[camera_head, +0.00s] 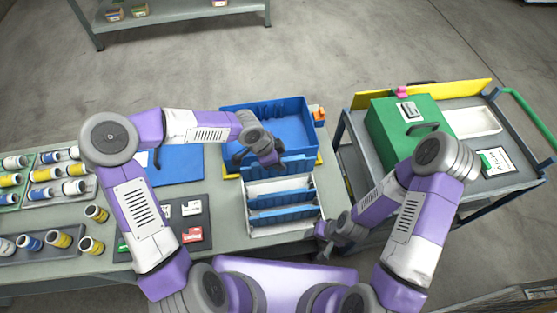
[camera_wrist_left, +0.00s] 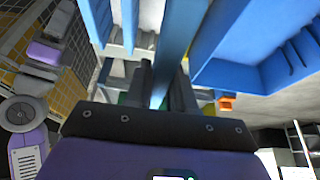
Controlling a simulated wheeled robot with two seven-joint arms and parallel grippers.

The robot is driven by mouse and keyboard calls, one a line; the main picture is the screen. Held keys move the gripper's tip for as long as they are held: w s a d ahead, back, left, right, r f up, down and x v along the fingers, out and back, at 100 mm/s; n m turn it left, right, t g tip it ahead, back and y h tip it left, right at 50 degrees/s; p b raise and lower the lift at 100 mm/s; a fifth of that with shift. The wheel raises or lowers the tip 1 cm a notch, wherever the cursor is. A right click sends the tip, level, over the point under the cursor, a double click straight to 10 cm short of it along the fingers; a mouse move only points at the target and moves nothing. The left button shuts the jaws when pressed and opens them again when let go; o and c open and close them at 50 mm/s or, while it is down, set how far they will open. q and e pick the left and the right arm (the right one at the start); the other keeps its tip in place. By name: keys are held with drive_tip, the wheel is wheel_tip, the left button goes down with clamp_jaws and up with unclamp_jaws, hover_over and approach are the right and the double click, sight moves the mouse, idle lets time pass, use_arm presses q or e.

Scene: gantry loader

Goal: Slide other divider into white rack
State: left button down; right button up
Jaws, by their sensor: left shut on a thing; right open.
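The white rack (camera_head: 247,212) stands on the bench in front of me, with blue dividers (camera_head: 283,214) standing across it. My left gripper (camera_head: 268,163) is above the rack's far end, shut on a blue divider (camera_head: 294,164). In the left wrist view this divider (camera_wrist_left: 176,42) runs away from between the fingers (camera_wrist_left: 160,92). The gripper hides part of it in the head view, and I cannot tell whether its lower edge touches the rack. My right gripper (camera_head: 328,238) is open and empty, beside the rack's near right corner.
A blue bin (camera_head: 270,113) stands just behind the rack; it also shows in the left wrist view (camera_wrist_left: 255,40). Left are a blue panel (camera_head: 178,165), a dark mat with cards (camera_head: 180,212) and several spools. A cart with a green box (camera_head: 385,130) stands right.

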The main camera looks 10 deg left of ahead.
use_arm(q)
drive_tip(key=shift+f+b, duration=1.65)
drive_tip(key=shift+f, duration=0.35)
drive_tip(key=shift+s+d+f+b, duration=0.1)
drive_tip(key=shift+s+f+b, duration=0.2)
drive_tip(key=shift+f+b, duration=0.5)
drive_tip(key=shift+s+d+f+b, duration=0.15)
drive_tip(key=shift+s+f+b, duration=0.15)
drive_tip(key=shift+f+b, duration=0.5)
drive_tip(key=shift+s+d+f+b, duration=0.1)
drive_tip(key=shift+s+f+b, duration=0.2)
drive_tip(key=shift+f+b, duration=0.5)
drive_tip(key=c, duration=1.2)
unclamp_jaws()
drive_tip(key=shift+r, duration=0.15)
drive_tip(key=o, duration=1.2)
drive_tip(key=shift+r, duration=0.15)
